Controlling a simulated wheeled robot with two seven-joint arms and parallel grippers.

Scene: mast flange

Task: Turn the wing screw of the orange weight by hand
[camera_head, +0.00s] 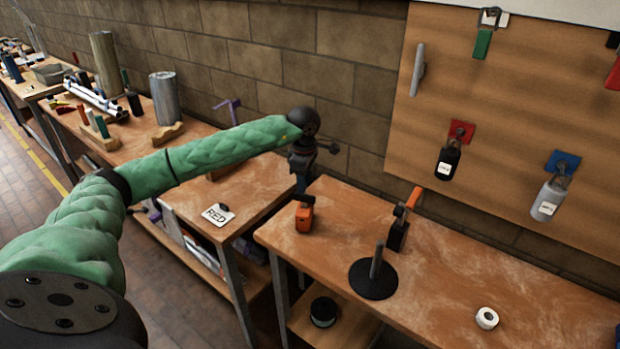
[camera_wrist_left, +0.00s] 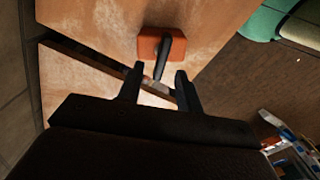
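The orange weight (camera_head: 304,218) stands on the wooden bench near its left end. In the left wrist view the weight (camera_wrist_left: 147,46) is an orange block, and a dark elongated part (camera_wrist_left: 171,55), perhaps its wing screw, projects from it toward my gripper. My left gripper (camera_head: 302,184) hangs just above the weight in the head view. In the left wrist view my left gripper (camera_wrist_left: 158,76) has its two fingers apart, with the dark part's near end about between the tips. I see no clear contact. My right gripper is not in view.
A black clamp with an orange lever (camera_head: 399,230), a black disc with an upright rod (camera_head: 373,282) and a white roll (camera_head: 487,318) stand on the bench.

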